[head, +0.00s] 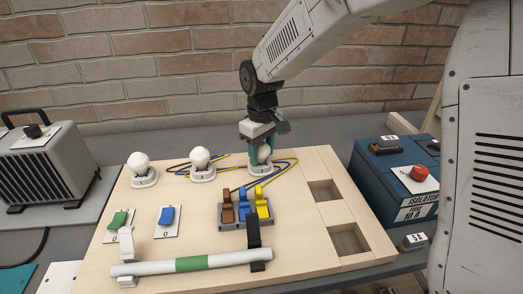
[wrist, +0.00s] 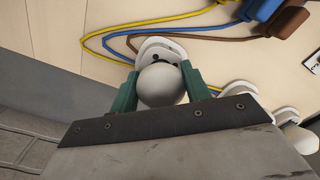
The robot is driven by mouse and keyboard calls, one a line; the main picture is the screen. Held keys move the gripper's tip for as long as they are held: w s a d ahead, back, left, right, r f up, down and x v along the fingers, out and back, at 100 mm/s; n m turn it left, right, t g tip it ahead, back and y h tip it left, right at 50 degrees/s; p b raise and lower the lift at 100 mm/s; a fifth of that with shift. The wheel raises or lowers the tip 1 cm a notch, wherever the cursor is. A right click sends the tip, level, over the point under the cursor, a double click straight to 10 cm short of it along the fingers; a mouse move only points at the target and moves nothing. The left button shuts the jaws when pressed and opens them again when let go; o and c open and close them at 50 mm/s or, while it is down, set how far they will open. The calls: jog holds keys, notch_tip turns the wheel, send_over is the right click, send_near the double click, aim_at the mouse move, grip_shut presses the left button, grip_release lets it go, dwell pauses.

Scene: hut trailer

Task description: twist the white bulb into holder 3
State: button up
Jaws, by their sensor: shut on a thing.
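The white bulb (head: 264,154) is between the green fingers of my gripper (head: 262,150), which is shut on it. It stands upright over the rightmost white holder (head: 260,169) on the wooden board; I take this as holder 3, though no number is readable. In the wrist view, my gripper (wrist: 160,78) has a finger on each side of the round bulb (wrist: 161,86). The holder (wrist: 153,45) shows just behind the bulb. The bulb's base is hidden, so I cannot tell how deep it sits.
Two other white bulbs (head: 139,162) (head: 200,157) stand in holders to the left. Coloured wires run to a terminal block (head: 244,213) in front. A blue isolator box (head: 396,180) stands right of the wooden board (head: 312,226); a brick wall (head: 120,60) is behind.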

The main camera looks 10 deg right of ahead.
jog(key=shift+n, duration=0.8)
jog(key=n, duration=0.3)
jog(key=o, duration=0.8)
jog(key=shift+o, duration=0.2)
jog(key=shift+r, duration=0.1)
